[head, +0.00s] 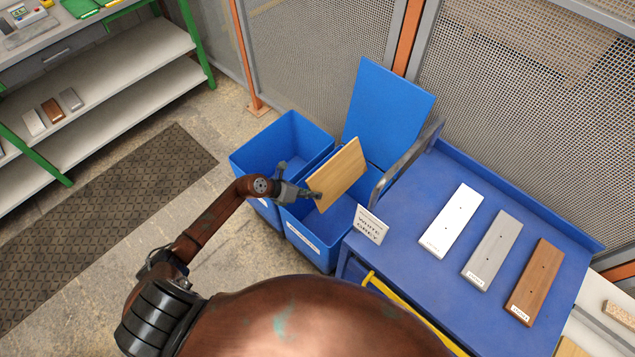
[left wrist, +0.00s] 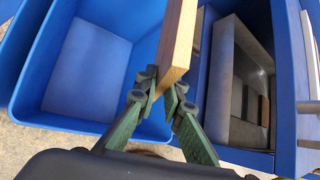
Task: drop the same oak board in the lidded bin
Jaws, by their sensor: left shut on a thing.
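The oak board (head: 340,173) is a flat light wooden plank, held tilted over the lidded bin. My left gripper (head: 314,194) is shut on the board's near lower edge. The left wrist view shows the green fingers (left wrist: 163,98) pinching the end of the board (left wrist: 177,45). The lidded bin (head: 318,243) is blue, and its lid (head: 390,108) stands raised at the back. The board hides part of the bin's inside. My right gripper does not show.
An open blue bin (head: 268,148) stands just left of the lidded bin. A blue cart (head: 405,265) stands close on the right, carrying white (head: 451,221), grey (head: 492,250) and brown (head: 535,282) boards and a sign (head: 370,225). Mesh fencing (head: 300,50) is behind.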

